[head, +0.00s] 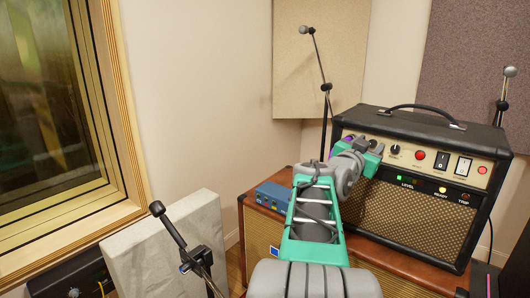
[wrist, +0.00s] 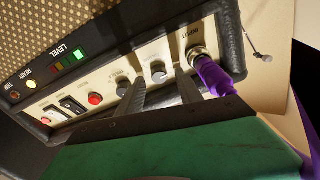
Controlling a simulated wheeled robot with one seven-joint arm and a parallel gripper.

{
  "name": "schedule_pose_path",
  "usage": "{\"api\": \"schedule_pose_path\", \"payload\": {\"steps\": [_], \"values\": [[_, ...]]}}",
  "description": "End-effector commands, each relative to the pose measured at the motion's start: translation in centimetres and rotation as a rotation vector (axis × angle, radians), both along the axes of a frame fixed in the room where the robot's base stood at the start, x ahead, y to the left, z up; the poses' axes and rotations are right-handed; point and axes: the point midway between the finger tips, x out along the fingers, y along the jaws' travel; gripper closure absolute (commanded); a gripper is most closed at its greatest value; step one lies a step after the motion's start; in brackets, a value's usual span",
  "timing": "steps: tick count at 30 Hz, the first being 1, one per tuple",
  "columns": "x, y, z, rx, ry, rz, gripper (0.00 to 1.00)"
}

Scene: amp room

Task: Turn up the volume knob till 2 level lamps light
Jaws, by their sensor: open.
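The guitar amp (head: 425,215) has a cream control panel. A grey knob (wrist: 158,72) beside the input jack lies between the fingertips of my gripper (wrist: 160,80); whether they touch it is unclear. A second knob (wrist: 123,87) sits to the left of the fingers; it also shows in the head view (head: 395,150). The knob labels are too small to read. In the level row, one green lamp (wrist: 80,55) is bright and the others look dim. My gripper (head: 371,157) is open at the panel's left part in the head view, hiding the first knob there.
A purple plug (wrist: 215,78) sits in the input jack, close to the right finger. A red button (head: 420,155) and rocker switches (head: 463,166) are further along the panel. The ready lamp (head: 442,190) glows yellow. A blue box (head: 272,195) stands left of the amp.

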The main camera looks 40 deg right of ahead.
Motion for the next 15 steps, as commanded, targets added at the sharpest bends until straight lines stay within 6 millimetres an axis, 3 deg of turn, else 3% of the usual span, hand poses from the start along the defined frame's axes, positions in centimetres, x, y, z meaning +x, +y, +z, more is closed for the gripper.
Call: {"api": "schedule_pose_path", "payload": {"steps": [1,10,15], "values": [[-0.1,0.0,1.2,-0.004,0.052,0.009,0.57],[-0.1,0.1,1.0,-0.052,0.354,0.073,0.57],[-0.9,4.4,0.1,-0.057,0.342,0.074,0.57]]}}
